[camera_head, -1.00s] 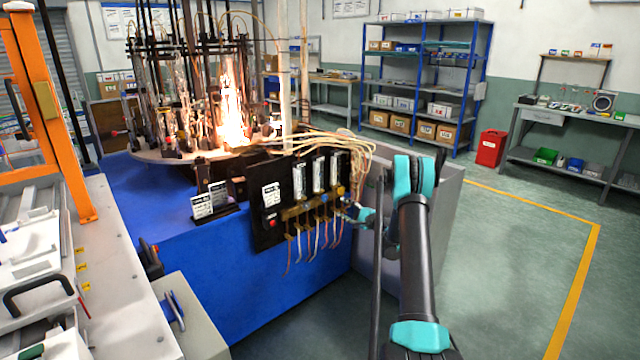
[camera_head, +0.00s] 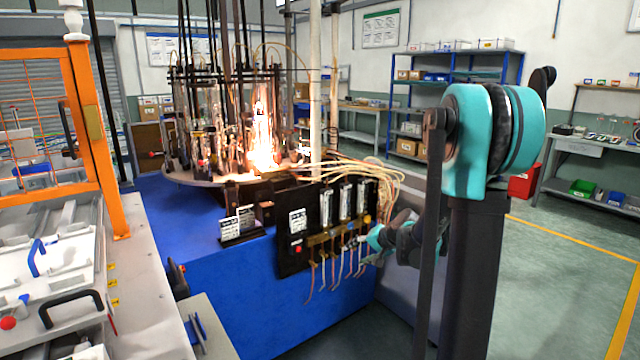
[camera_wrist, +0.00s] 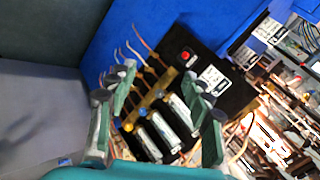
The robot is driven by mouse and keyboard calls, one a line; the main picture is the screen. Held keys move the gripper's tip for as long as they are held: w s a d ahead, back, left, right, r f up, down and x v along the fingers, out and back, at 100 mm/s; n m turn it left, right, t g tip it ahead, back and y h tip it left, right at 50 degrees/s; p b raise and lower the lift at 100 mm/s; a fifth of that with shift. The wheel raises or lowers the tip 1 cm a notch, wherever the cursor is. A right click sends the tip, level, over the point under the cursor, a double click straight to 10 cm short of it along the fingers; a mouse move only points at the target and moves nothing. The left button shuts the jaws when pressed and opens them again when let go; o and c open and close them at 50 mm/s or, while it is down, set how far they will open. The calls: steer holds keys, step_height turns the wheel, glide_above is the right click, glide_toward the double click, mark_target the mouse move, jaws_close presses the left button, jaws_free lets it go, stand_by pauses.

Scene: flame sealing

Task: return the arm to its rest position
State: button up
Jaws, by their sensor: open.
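My gripper (camera_head: 366,240) is at the right end of the black flowmeter panel (camera_head: 291,262) in the head view. In the wrist view my gripper (camera_wrist: 158,84) is open, its two green-grey fingers apart and no object held between them. The panel (camera_wrist: 186,38) lies beyond the fingers, with silver flowmeter tubes, yellow and blue knobs and a red button (camera_wrist: 186,56). Whether a finger touches a knob cannot be told. My arm is bent, with its large teal joint high at the right of the head view.
The panel is on a blue machine base (camera_head: 232,300) with a lit flame (camera_head: 262,140) on the carousel above. Pale hoses (camera_head: 375,178) loop above the gripper. An orange frame (camera_head: 98,130) stands at left. Open floor (camera_head: 560,290) lies at right.

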steer(key=s+d+f+n+g+h, duration=0.1)
steer(key=s+d+h, duration=0.1)
steer(key=s, duration=0.8)
steer(key=s+d+f+n+h, duration=0.2)
steer(key=s, duration=0.7)
steer(key=s+d+f+n+g+h, duration=0.1)
steer(key=s+d+f+n+h, duration=0.1)
steer(key=s, duration=0.8)
steer(key=shift+s+d+g, duration=0.3)
steer(key=shift+s+d, duration=0.05)
steer(key=shift+o, duration=0.4)
